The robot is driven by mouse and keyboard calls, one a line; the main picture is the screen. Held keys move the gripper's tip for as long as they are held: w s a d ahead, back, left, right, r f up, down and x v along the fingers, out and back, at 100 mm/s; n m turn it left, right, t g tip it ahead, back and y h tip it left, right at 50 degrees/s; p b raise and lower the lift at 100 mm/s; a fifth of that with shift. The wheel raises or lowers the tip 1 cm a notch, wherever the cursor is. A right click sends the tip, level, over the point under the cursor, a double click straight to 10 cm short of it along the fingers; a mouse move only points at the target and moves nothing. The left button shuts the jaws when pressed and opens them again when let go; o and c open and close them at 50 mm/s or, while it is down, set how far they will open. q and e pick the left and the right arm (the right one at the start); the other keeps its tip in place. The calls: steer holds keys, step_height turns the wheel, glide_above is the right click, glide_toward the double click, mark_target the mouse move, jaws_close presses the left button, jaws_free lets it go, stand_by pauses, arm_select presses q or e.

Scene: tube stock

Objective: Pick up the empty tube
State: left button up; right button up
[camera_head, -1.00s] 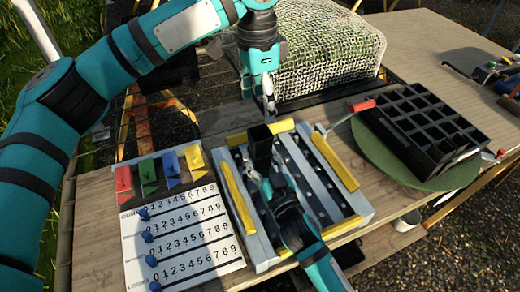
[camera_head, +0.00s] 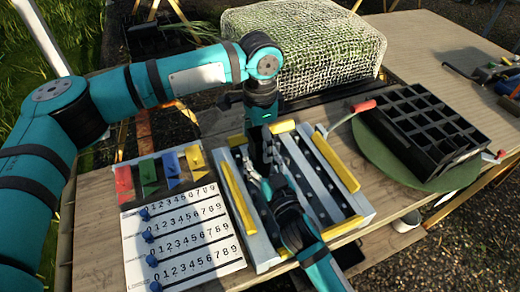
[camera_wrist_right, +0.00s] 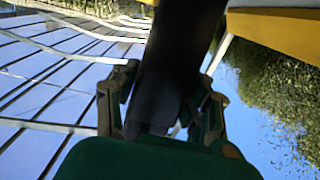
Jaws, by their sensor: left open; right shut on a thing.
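A dark, square-sided tube (camera_wrist_right: 172,70) stands between the fingers of my right gripper (camera_wrist_right: 165,105) in the right wrist view. That gripper is shut on it. In the head view my right gripper (camera_head: 266,184) reaches up from the lower right over the grey rack with yellow strips (camera_head: 322,200). My left gripper (camera_head: 262,140) points down from above at the tube's upper end. It is open, and its fingers overlap the tube in this view. I cannot tell whether they touch it. The tube's inside is hidden, so I cannot see whether it is empty.
A white number board (camera_head: 185,240) with blue sliders lies left of the rack, below red, green, blue and yellow flags (camera_head: 160,172). A black multi-cell tray (camera_head: 432,130) sits on a round green turntable (camera_head: 375,155) at the right. A mesh-covered block (camera_head: 305,45) stands behind.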

arm_select(q)
steer(key=shift+c, duration=0.3)
steer(key=c, duration=0.9)
step_height(320, 180, up, 10)
arm_select(e)
steer(key=o, duration=1.2)
